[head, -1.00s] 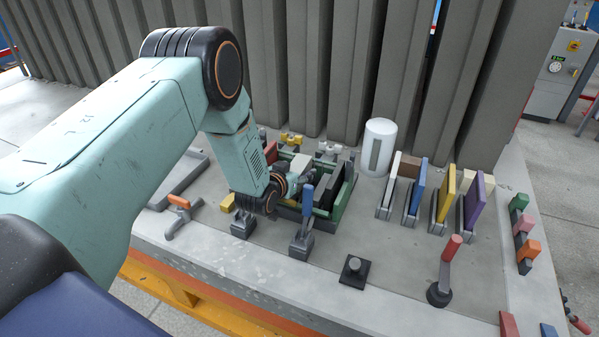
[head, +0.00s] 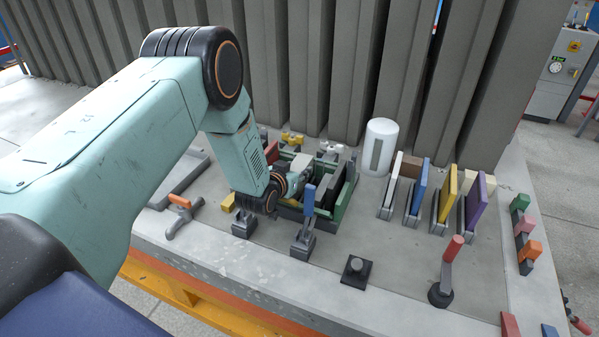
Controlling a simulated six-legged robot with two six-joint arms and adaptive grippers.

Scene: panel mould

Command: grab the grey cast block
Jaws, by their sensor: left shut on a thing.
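The grey cast block (head: 301,162) shows its pale top in the head view, inside the green-walled mould (head: 345,199) at the middle of the table. My left gripper (head: 299,179) reaches in from the left, low over the mould. It is shut on the block, at the block's near side. The fingertips and the block's lower part are largely hidden by the wrist and a blue-handled clamp. I cannot tell whether the block touches the mould floor. My right gripper is not in view.
The blue-handled clamp (head: 307,201) stands right in front of the mould. A white cylinder (head: 379,147) and a row of coloured upright plates (head: 418,187) stand to the right. A red-handled lever (head: 453,250) is at front right. Tall grey panels (head: 305,70) close off the back.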

